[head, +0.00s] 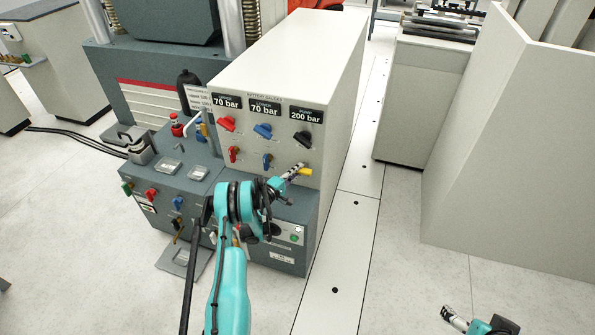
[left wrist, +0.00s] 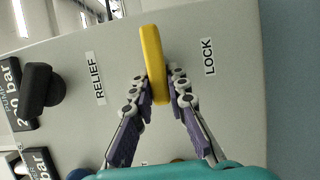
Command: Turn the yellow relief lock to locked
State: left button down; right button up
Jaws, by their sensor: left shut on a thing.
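The yellow relief lock lever (head: 305,171) is on the front panel of the pale cabinet, below the black knob. In the left wrist view the yellow lever (left wrist: 152,55) stands between the printed words RELIEF (left wrist: 95,78) and LOCK (left wrist: 209,57). My left gripper (head: 292,175) is at the lever; in the left wrist view its two fingers (left wrist: 160,90) are shut on the lever's near end, one on each side. The lever's pivot is not clearly seen. My right gripper (head: 451,317) is low at the right, away from the panel, its fingertips too small to judge.
The panel has a black knob (head: 302,139), red knob (head: 226,124) and blue knob (head: 263,131), with small red and blue valves below. A grey base (head: 280,250) sticks out under the panel. Clear floor (head: 380,270) lies to the right of the cabinet.

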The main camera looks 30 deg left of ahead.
dwell(0.3)
pick_arm(q)
jog(key=c, duration=1.5)
grip_release()
jog(key=shift+s, duration=0.1)
jog(key=s, duration=0.4)
jog(key=s+a, duration=0.1)
jog(key=s, duration=0.2)
jog(key=shift+s+a, duration=0.1)
